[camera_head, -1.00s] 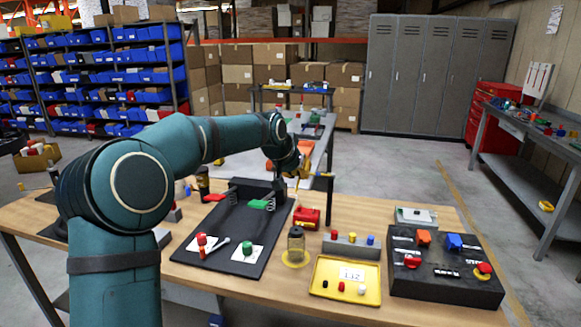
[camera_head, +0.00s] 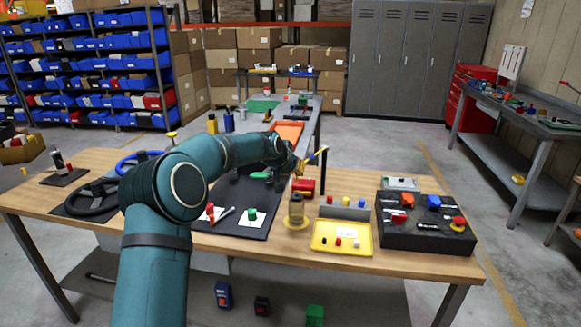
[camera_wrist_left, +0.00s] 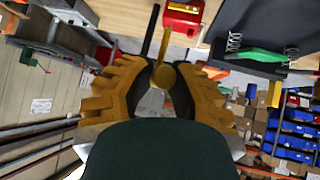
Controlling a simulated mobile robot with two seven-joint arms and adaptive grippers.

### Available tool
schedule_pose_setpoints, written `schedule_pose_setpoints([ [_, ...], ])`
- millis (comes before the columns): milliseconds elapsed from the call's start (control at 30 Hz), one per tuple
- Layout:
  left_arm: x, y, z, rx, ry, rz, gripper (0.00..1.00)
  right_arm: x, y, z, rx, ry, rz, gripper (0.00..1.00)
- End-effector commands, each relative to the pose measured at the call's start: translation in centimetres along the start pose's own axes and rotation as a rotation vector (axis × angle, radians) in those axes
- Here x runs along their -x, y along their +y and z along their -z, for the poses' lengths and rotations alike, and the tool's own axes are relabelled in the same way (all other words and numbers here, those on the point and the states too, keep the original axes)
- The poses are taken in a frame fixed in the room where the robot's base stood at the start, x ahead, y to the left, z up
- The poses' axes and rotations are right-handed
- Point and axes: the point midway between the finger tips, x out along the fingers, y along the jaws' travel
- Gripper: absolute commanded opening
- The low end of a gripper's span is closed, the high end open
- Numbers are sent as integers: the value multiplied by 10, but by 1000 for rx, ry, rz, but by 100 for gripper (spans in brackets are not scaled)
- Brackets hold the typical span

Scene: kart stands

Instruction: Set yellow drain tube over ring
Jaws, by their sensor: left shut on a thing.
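My left gripper (camera_head: 299,168) is shut on a thin yellow tube (camera_head: 316,156), above the table's far edge. The tube tilts up to the right. In the left wrist view the tube (camera_wrist_left: 163,76) shows nearly end-on between the fingertips of the left gripper (camera_wrist_left: 158,80). A dark upright post (camera_head: 323,172) stands beside the tube; I cannot tell whether they touch. A flat yellow ring (camera_head: 287,223) lies on the table around the foot of a brown jar (camera_head: 296,207), nearer me than the gripper. My right gripper is not in view.
A red box (camera_head: 303,187) sits below the gripper. A yellow tray (camera_head: 341,246) with small caps and a black panel (camera_head: 426,238) with coloured knobs lie at right. A black mat (camera_head: 240,200) and steering wheels (camera_head: 92,199) are at left.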

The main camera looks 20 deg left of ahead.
Motion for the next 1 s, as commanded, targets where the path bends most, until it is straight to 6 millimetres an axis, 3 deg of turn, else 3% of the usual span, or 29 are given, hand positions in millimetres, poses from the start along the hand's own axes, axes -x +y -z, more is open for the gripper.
schedule_pose_setpoints([
  [467, -5, -1, -2, 0, -7, 1, 0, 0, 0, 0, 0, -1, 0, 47],
  [500, -5, -1, -2, 0, -7, 1, 25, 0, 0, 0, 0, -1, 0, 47],
  [567, -5, -1, -2, 0, -6, 1, 46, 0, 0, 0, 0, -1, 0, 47],
  [600, -5, -1, -2, 0, -5, 1, 50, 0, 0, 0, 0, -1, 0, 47],
  [1000, 3, -1, 1, 0, 0, 1, 50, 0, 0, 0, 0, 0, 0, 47],
])
